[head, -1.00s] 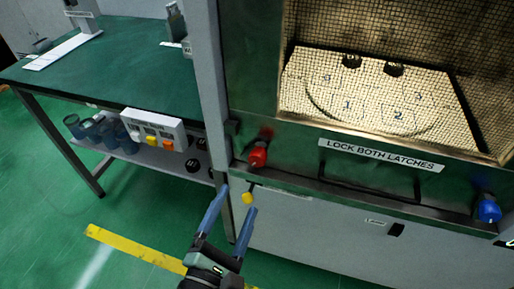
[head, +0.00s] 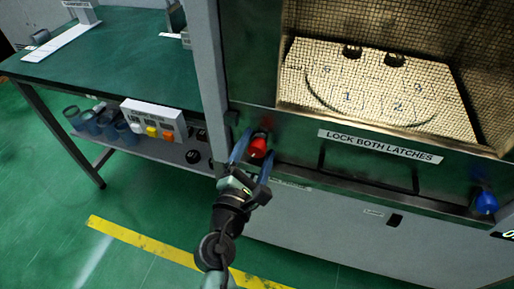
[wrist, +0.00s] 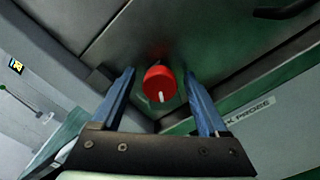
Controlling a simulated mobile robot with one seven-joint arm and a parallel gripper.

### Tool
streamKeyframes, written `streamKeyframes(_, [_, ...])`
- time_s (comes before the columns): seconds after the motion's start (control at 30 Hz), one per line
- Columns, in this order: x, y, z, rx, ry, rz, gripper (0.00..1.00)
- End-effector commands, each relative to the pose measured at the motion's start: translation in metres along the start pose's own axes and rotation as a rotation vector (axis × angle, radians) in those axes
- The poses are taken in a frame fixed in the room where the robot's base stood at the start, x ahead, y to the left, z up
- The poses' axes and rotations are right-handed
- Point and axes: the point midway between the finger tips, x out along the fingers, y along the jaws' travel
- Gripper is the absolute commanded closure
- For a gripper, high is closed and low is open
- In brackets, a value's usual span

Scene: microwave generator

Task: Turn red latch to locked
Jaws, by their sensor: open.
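The red latch (head: 258,147) is a round red knob on the lower left of the metal door front. In the wrist view the red latch (wrist: 159,84) shows a white mark on its lower face, pointing roughly downward in that picture. My gripper (head: 255,152) is open, with its two blue fingers on either side of the knob in the head view. In the wrist view my gripper (wrist: 160,90) has a finger to the left and right of the knob, with gaps visible. Whether the fingertips reach past the knob's face I cannot tell.
A blue latch (head: 486,203) sits at the lower right of the door. A "LOCK BOTH LATCHES" label (head: 380,146) and a dark handle lie between them. A green table (head: 130,70) with a button box (head: 153,122) stands at left. The floor in front is clear.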

Motion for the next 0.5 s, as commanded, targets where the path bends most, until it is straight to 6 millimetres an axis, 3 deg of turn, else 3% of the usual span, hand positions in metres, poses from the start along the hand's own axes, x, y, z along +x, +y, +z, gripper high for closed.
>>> streamKeyframes(0.13, [-0.0001, 0.0, 0.0001, 0.0, 0.0, 0.0, 0.23])
streamKeyframes(0.5, [-0.0004, 0.0006, 0.0001, 0.0, 0.0, 0.001, 0.9])
